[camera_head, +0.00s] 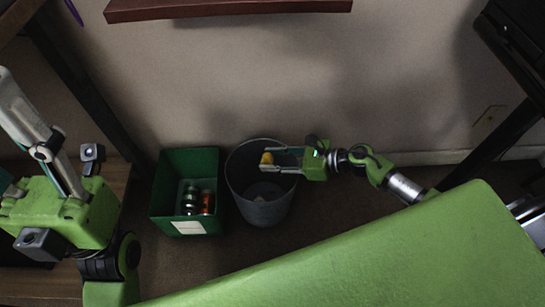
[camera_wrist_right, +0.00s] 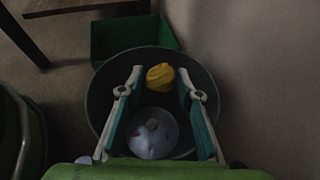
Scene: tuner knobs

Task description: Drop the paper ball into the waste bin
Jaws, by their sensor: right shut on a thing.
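The paper ball (camera_head: 267,158) is a crumpled yellow lump. My right gripper (camera_head: 270,160) is shut on it, with the ball between the fingertips. The ball (camera_wrist_right: 160,77) and both fingers also show in the right wrist view. The waste bin (camera_head: 268,212) is a round grey bucket on the floor. The right gripper reaches in from the right, with the ball over the bin's opening. The bin's rim (camera_wrist_right: 97,92) surrounds the fingers in the wrist view. My left gripper (camera_head: 45,150) is large at the left edge, away from the bin; its fingertips are not clear.
A green square box (camera_head: 185,160) with several cans stands just left of the bin. A pale round item (camera_wrist_right: 153,135) shows inside the bin. Dark table legs stand at left and right. A brown shelf (camera_head: 228,9) is on the wall above.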

